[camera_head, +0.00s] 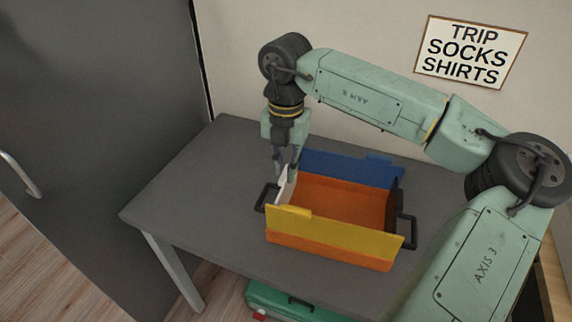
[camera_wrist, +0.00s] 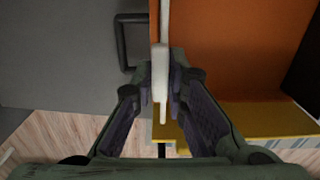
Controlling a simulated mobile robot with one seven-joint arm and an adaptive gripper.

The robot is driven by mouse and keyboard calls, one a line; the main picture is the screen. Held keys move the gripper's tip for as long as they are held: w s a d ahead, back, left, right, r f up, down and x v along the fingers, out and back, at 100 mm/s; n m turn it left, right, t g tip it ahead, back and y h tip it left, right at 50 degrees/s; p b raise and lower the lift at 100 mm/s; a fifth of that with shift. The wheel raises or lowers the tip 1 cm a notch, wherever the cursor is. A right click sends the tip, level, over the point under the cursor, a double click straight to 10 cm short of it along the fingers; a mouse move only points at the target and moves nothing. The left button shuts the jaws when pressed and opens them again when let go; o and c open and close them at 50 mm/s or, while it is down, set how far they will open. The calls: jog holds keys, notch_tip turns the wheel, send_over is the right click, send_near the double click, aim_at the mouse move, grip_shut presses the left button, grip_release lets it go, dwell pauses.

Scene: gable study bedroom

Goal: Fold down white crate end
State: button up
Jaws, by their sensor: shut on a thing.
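The crate (camera_head: 330,256) stands on the grey table, with an orange inside, a yellow near side (camera_head: 338,230) and a blue far side (camera_head: 345,168). Its white end (camera_head: 285,190) is at the left and stands up, seen nearly edge-on. In the wrist view the white end (camera_wrist: 160,70) is a thin strip between the jaws. My gripper (camera_head: 286,172) points down from above and is shut on the white end's upper edge. In the wrist view my gripper (camera_wrist: 165,98) has one finger on each side of it. The far part of the white end is partly hidden by the fingers.
Black handles stick out at the crate's left (camera_head: 266,197) and right (camera_head: 408,231) ends. The grey table (camera_head: 190,190) is clear left of the crate. A green case (camera_head: 285,303) is below the table's front edge. A sign (camera_head: 472,52) hangs on the wall.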

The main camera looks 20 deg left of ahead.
grip_shut()
jog(key=shift+d, duration=0.1)
dwell(0.3)
jog(key=d+f+y+b, duration=0.1)
jog(key=d+y+b, duration=0.2)
jog(key=b, duration=0.1)
jog(key=d+f+y+b, duration=0.1)
jog(key=d+y+b, duration=0.2)
jog(key=b, duration=0.2)
jog(key=d+f+y+b, duration=0.2)
jog(key=d+y+b, duration=0.1)
jog(key=b, duration=0.2)
jog(key=shift+w, duration=0.25)
jog(key=shift+d+f+b, duration=1.05)
jog(key=shift+b, duration=0.2)
